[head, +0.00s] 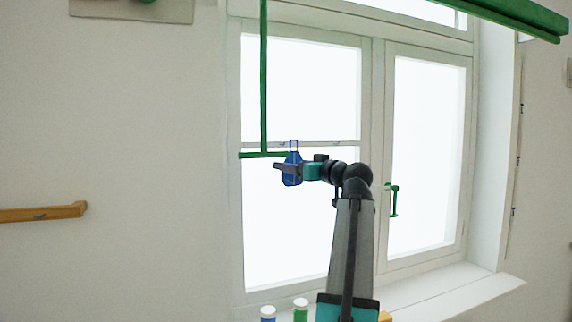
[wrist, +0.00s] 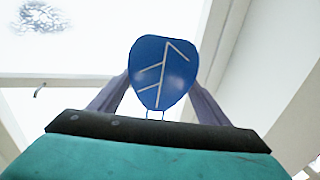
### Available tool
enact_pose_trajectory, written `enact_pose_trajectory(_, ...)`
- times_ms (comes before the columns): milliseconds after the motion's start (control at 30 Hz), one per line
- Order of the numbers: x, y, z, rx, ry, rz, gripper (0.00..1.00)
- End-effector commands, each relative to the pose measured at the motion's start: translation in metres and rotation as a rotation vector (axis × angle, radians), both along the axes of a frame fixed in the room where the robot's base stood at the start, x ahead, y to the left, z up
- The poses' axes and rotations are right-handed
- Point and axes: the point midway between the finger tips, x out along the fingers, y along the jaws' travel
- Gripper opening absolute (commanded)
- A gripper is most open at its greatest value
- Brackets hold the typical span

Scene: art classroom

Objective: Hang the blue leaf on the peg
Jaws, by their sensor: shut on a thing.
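The blue leaf (head: 291,178) hangs upright in the head view, in front of the window, with a thin blue loop (head: 294,146) at its top. My gripper (head: 283,167) is shut on the leaf, and its fingers cover the leaf's middle. In the wrist view the leaf (wrist: 161,75) shows pale vein lines between the two fingers. A thin green rod (head: 264,80) comes down to a short horizontal green peg (head: 258,155). The peg's right end is at the loop's lower left in the head view. I cannot tell whether the loop is around it.
A bright white-framed window (head: 378,150) stands behind, with a green handle (head: 394,201). A thick green beam (head: 510,15) crosses the upper right. A wooden rail (head: 40,213) is on the left wall.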

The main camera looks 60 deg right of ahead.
Motion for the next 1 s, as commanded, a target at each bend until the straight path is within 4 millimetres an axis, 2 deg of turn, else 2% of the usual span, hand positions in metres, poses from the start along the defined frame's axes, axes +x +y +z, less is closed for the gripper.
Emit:
enact_pose_trajectory(567, -0.009, -0.007, 0.002, 0.000, 0.000, -0.015, 0.48)
enact_pose_trajectory(1000, 0.001, -0.015, 0.002, 0.000, 0.000, -0.015, 0.48)
